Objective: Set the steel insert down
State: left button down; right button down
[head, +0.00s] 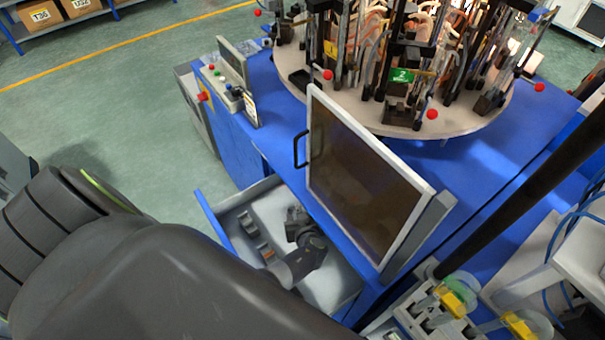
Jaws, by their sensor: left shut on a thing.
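My left arm comes in from the lower left and reaches over an open drawer (333,288). My left gripper (298,216) is low inside the drawer, close to the front panel of the blue machine. It is shut on the steel insert, which is too small and dark to make out between the fingers. I cannot tell if the insert touches the drawer floor. Small grey and orange-brown pieces (248,224) stand in a row in the drawer, left of the gripper. My right gripper is not in view.
A framed dark glass door (365,180) with a black handle stands just right of the gripper. A round turntable (455,125) with fixtures and burners sits behind on the blue machine top (280,105). A control box (232,92) stands left. Pale drawer floor shows around the gripper.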

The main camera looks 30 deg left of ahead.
pick_arm(q)
jog(key=shift+w+d+f, duration=0.2)
jog(key=shift+d+f, duration=0.35)
jog(key=shift+f, duration=0.05)
jog(key=shift+f+b, duration=0.1)
jog(key=shift+b, duration=0.2)
jog(key=c, duration=1.4)
grip_release()
jog(key=shift+s, duration=0.1)
jog(key=shift+o, duration=0.2)
jog(key=shift+r+p, duration=0.2)
jog(key=shift+p, duration=0.1)
jog(key=p+v, duration=0.2)
jog(key=v, duration=0.5)
jog(key=shift+s+d, duration=0.1)
